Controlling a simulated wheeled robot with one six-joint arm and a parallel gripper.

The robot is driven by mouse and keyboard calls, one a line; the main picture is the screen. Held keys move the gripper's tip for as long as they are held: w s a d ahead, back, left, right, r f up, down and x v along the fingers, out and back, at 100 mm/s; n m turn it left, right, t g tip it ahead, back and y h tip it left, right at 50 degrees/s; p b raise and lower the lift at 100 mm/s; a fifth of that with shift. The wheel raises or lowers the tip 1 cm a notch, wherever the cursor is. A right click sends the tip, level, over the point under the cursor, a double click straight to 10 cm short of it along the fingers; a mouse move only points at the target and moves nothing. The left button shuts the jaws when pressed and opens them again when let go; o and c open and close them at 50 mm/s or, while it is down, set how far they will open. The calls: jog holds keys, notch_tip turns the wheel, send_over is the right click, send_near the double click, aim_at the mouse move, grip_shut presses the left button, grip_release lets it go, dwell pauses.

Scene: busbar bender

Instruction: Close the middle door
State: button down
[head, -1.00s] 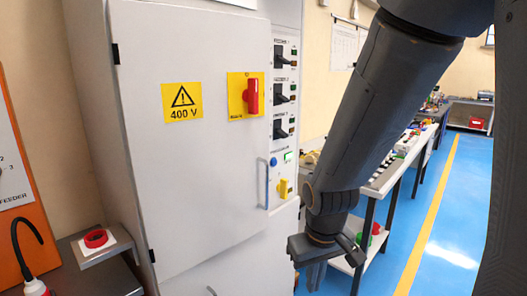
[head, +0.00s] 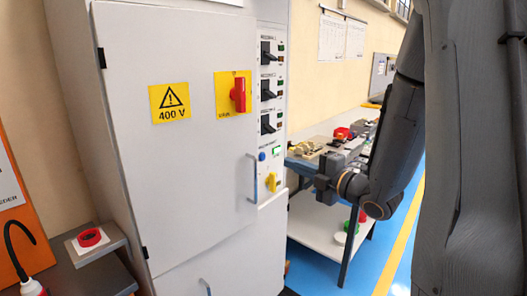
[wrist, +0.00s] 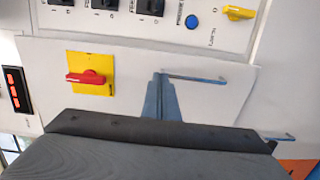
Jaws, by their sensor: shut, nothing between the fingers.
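The middle door (head: 180,165) is the large white cabinet door with a yellow 400 V sign (head: 169,103), a red rotary switch (head: 238,95) and a vertical bar handle (head: 253,178) near its right edge. Its hinges are on the left. It stands nearly flush; I cannot tell whether a small gap remains. The wrist view shows the door turned sideways (wrist: 215,100), with the handle (wrist: 195,79) beside my fingertips. My gripper (head: 322,184) is right of the door in the head view. Its fingers (wrist: 160,80) are shut and empty; contact with the door cannot be judged.
A panel of black switches (head: 267,90) with a yellow knob (head: 271,181) runs right of the door. Another handle (head: 207,287) is below. A bench (head: 310,225) with loose parts stands behind my gripper. A grey side table (head: 95,275) is at left.

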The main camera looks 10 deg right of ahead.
aim_at(253, 148)
jog(key=p+x, duration=0.2)
jog(key=x, duration=0.5)
jog(key=p+x, duration=0.3)
jog(key=x, duration=0.3)
jog(key=shift+w+a+r, duration=0.2)
jog(key=shift+w+a, duration=0.1)
